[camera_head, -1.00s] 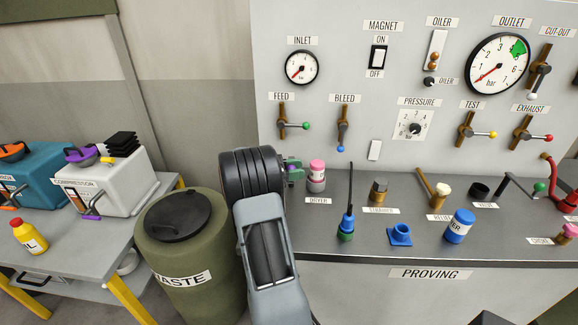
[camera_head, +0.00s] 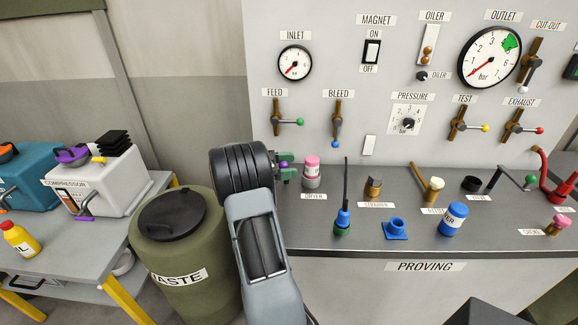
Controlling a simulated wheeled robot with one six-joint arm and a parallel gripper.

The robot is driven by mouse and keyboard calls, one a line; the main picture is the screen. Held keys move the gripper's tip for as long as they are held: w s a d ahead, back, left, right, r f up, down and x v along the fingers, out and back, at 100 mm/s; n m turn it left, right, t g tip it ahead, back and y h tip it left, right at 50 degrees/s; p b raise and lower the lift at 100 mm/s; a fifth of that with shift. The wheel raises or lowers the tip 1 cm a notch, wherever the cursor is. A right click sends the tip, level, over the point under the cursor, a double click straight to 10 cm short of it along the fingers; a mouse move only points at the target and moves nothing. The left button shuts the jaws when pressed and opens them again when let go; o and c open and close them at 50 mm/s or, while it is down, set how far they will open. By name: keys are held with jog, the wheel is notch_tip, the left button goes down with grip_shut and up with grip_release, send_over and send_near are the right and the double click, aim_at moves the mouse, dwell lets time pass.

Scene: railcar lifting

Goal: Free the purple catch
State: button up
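A purple lever-like part (camera_head: 84,219), which may be the catch, sits low on the front of the light grey compressor (camera_head: 115,190) at the left. A second purple part (camera_head: 72,155) lies on the compressor's top. My arm rises in the middle, and its black wrist hides most of my gripper. Small green pieces (camera_head: 286,171) with a purple spot show just right of the wrist; they may be part of my gripper, but I cannot tell. They are well right of the compressor, with the waste bin between. Whether the fingers are open is hidden.
The green waste bin (camera_head: 182,265) stands between the compressor's table (camera_head: 75,262) and my arm. A proving bench (camera_head: 345,240) at right carries a pink-topped dryer (camera_head: 311,172), blue parts, a blue-and-white jar (camera_head: 453,219) and tools. Gauges and levers cover the panel behind.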

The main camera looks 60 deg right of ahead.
jog(key=b+v, duration=0.2)
jog(key=v, duration=1.1)
jog(key=shift+w+a, duration=0.3)
dwell(0.3)
